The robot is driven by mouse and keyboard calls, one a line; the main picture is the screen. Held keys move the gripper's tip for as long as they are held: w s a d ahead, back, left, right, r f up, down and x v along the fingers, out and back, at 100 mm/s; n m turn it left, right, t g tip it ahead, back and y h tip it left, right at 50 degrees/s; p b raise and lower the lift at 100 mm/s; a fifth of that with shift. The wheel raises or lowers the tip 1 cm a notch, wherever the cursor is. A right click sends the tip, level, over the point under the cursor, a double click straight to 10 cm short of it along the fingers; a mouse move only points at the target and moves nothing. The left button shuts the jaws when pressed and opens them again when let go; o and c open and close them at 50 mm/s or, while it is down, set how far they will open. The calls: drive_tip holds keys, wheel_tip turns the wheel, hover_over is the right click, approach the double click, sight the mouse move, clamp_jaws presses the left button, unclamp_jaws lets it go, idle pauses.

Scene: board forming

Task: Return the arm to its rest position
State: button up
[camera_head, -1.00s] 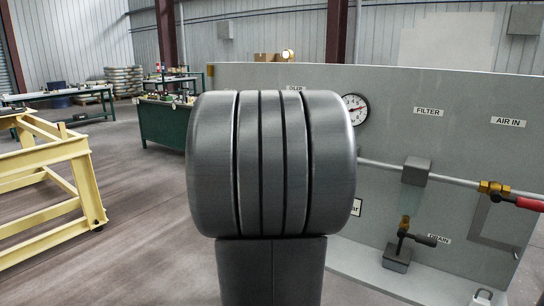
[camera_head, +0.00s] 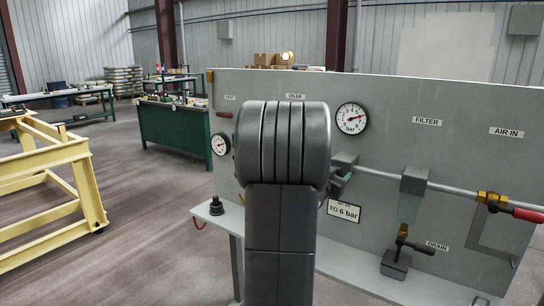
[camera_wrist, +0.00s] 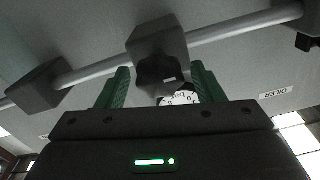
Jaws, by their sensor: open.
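My gripper (camera_wrist: 160,70) is open, its two green fingers spread apart in the wrist view. A dark lobed knob (camera_wrist: 160,72) under a grey block (camera_wrist: 157,38) shows in the gap between the fingers. I cannot tell how far the knob is from the fingertips. In the head view, my arm stands folded up in the middle and hides most of the gripper. A bit of green finger shows just right of it, near the grey block (camera_head: 344,159) on the pipe.
The grey board (camera_head: 460,150) carries a pipe, a large gauge (camera_head: 351,118), a small gauge (camera_head: 220,145), a red-handled valve (camera_head: 510,210) and a drain valve (camera_head: 400,250). A dark fitting (camera_head: 217,206) stands on the left ledge. A yellow frame (camera_head: 85,180) stands left, with open floor between.

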drive_tip(key=n+p, duration=0.2)
drive_tip(key=n, duration=0.2)
drive_tip(key=shift+a+r, duration=0.1)
drive_tip(key=shift+a, duration=0.05)
drive_tip(key=b+v, duration=0.1)
drive_tip(key=v, duration=1.2)
drive_tip(key=shift+w+n, duration=0.1)
drive_tip(key=shift+n, duration=0.2)
